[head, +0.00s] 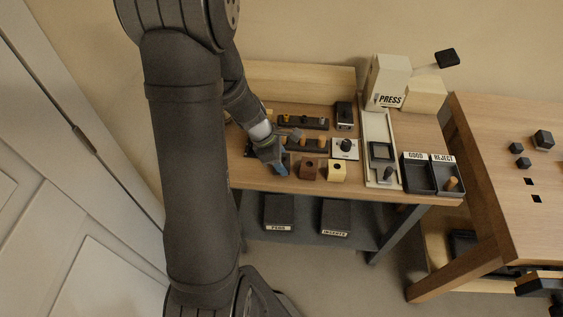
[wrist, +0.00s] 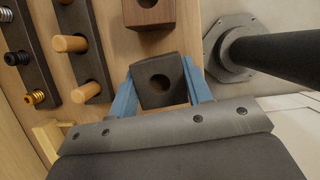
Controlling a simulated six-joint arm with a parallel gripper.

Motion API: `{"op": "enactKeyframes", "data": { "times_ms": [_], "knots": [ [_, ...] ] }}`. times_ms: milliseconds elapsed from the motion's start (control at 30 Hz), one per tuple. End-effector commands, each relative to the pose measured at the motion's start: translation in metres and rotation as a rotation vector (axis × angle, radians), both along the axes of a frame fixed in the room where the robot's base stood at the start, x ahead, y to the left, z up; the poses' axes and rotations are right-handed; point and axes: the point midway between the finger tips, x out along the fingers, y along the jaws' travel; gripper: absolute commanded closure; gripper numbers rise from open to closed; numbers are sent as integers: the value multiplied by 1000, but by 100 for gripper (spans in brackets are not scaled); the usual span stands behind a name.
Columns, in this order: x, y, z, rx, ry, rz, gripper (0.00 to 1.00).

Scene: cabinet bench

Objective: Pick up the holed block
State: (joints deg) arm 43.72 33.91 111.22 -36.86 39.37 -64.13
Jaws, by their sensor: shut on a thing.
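My gripper (wrist: 160,98) is shut on a dark holed block (wrist: 168,72), with one blue finger on each side of it. The block's round hole faces the wrist camera. I cannot tell whether it is clear of the bench. In the head view my gripper (head: 279,166) is over the front left of the wooden bench (head: 245,180), and the held block is not clearly seen there. A brown holed block (head: 308,169) stands just right of my gripper and also shows in the wrist view (wrist: 150,12). A pale yellow holed block (head: 337,171) stands further right.
Dark racks with orange pegs (wrist: 72,44) and threaded pieces (wrist: 16,58) lie near my gripper. A knob panel (head: 345,147), a press (head: 387,80) and two dark trays marked GOOD and REJECT (head: 418,172) are to the right.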

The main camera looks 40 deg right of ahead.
Motion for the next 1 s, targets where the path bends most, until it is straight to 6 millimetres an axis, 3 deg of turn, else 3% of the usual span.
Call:
{"op": "enactKeyframes", "data": {
  "times_ms": [200, 633, 800, 1000],
  "knots": [
    [-2, -1, 35, -5, -3, -2, 77],
    [-89, -11, 83, -4, -1, -6, 77],
    [-108, -13, 94, -3, 0, -4, 77],
    [-115, -22, 99, 0, 2, -86, 77]
  ]
}}
